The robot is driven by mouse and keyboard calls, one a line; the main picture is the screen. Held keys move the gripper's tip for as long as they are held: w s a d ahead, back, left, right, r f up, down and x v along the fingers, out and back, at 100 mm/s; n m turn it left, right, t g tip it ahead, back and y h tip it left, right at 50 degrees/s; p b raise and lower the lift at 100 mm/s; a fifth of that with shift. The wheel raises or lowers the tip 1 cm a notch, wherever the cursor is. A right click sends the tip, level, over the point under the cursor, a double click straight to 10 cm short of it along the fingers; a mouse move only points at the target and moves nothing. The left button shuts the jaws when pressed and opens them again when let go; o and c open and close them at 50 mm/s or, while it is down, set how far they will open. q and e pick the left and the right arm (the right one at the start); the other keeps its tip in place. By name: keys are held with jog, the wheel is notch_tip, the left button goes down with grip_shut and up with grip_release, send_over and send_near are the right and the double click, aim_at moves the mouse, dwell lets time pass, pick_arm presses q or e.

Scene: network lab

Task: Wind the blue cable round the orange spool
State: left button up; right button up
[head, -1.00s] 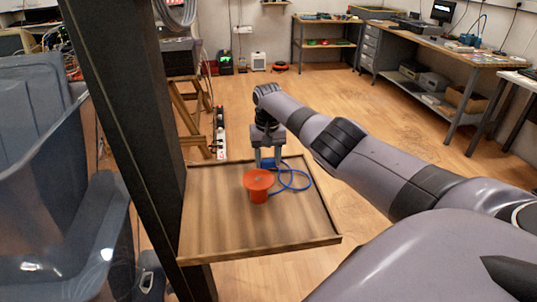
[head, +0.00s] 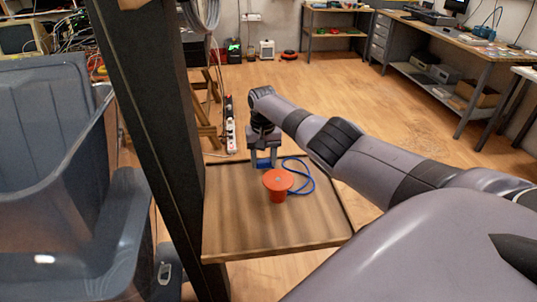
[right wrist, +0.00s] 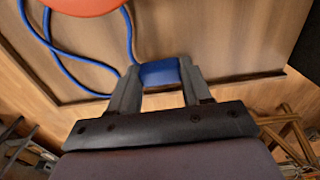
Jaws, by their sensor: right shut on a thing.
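The orange spool (head: 278,184) stands upright on a wooden tray (head: 240,228), its wide round top facing up. The blue cable (head: 312,181) lies in a loose loop on the tray to the right of and behind the spool. My left gripper is not in view.
The tray has a raised rim, and its front half is bare. A dark upright post (head: 150,130) stands along its left edge. A big grey-blue bin (head: 50,160) is at the left. Workbenches (head: 455,45) stand far off across open floor.

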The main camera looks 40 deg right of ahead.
jog(key=shift+w+a, duration=0.3)
jog(key=shift+a, duration=0.7)
jog(key=shift+w+a, duration=0.25)
jog(key=shift+a, duration=0.75)
